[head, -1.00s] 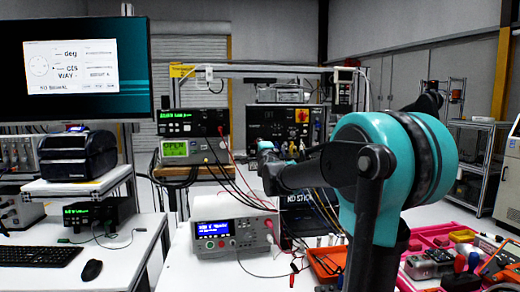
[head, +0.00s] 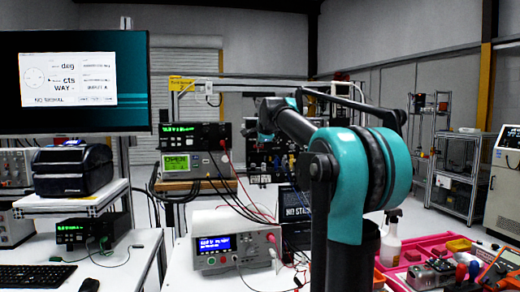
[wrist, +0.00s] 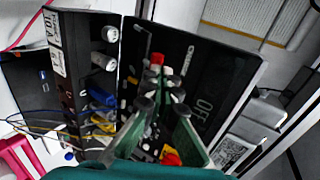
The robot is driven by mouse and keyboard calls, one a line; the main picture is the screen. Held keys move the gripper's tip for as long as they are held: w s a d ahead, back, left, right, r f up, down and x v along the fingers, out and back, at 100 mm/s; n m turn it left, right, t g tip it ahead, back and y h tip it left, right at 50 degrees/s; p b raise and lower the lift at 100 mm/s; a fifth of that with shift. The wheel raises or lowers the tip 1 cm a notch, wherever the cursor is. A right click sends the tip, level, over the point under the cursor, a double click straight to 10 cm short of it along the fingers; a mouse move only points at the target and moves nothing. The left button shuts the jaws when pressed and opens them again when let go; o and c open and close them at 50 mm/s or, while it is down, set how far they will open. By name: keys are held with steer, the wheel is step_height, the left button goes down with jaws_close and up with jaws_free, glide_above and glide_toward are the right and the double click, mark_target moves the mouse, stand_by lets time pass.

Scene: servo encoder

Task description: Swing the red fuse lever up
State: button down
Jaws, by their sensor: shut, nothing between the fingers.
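In the wrist view a small red-tipped part (wrist: 157,60), which looks like the fuse lever, stands on a dark panel (wrist: 215,75) marked "OFF". Its exact position is hard to read. My gripper (wrist: 162,104) is shut and empty, its dark fingertips in front of the panel just below the red tip in the picture. Contact cannot be told. In the head view my gripper (head: 267,118) is raised before the dark panel (head: 258,160) at the back; my arm hides much of it, and the lever cannot be made out there.
A red and yellow part (wrist: 170,158) and blue and yellow plugs with cables crowd the panel. In the head view, a bench instrument (head: 236,248), stacked meters (head: 190,135) and hanging cables stand left of my arm. A pink tray (head: 430,262) holds tools at right.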

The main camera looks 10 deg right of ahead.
steer(key=w+g, duration=0.1)
steer(key=w+r+g, duration=0.1)
steer(key=shift+w+r+g, duration=0.25)
steer(key=shift+g, duration=0.05)
steer(key=shift+w+r, duration=0.25)
steer(key=shift+w, duration=0.4)
steer(key=shift+r, duration=0.1)
